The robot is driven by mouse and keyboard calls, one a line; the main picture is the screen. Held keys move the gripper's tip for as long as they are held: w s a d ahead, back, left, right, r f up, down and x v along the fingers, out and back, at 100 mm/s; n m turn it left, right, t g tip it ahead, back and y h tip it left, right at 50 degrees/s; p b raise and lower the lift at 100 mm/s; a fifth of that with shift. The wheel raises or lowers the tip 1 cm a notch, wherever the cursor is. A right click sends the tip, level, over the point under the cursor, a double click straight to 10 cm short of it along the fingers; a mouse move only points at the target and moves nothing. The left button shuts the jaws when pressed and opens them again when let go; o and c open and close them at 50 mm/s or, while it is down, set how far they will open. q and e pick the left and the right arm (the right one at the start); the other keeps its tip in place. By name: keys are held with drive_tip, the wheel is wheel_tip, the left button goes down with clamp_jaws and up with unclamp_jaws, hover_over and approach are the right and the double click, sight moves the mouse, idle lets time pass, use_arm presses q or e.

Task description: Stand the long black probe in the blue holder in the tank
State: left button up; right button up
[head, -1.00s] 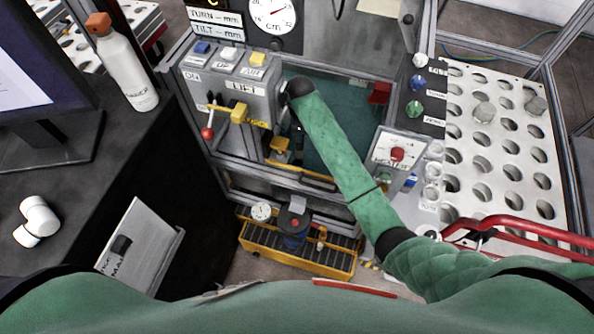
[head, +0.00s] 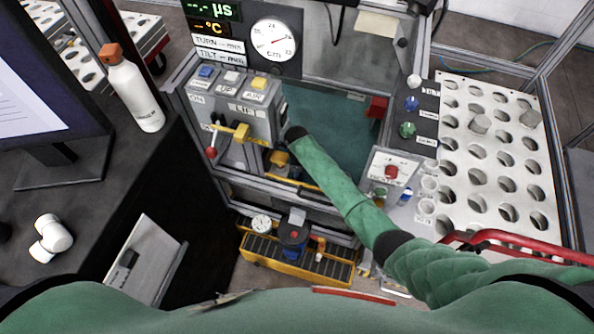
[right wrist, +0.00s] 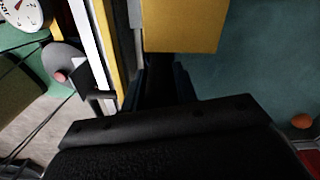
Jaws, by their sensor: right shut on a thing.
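The tank (head: 345,105) shows as a teal-floored well behind the control box in the head view. My right arm reaches over its front rim, and its black wrist end (head: 294,134) is beside the box's right side. My right gripper (right wrist: 160,82) is hidden in the head view. In the right wrist view it is shut on a dark thing below a yellow block (right wrist: 180,25). I cannot tell whether that dark thing is the long black probe. A yellow part (head: 280,159) also shows at the tank's front in the head view. I cannot make out the blue holder. My left gripper is out of view.
The control box (head: 240,115) has coloured buttons, a yellow handle (head: 228,131) and a red knob. A red block (head: 377,107) is at the tank's right. A perforated white rack (head: 500,150) stands right. A bottle (head: 133,95) and monitor are left. A yellow-framed grate (head: 297,255) lies below.

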drive_tip(key=shift+f+p, duration=0.45)
drive_tip(key=shift+f, duration=1.45)
drive_tip(key=shift+f, duration=0.15)
drive_tip(key=o, duration=0.9)
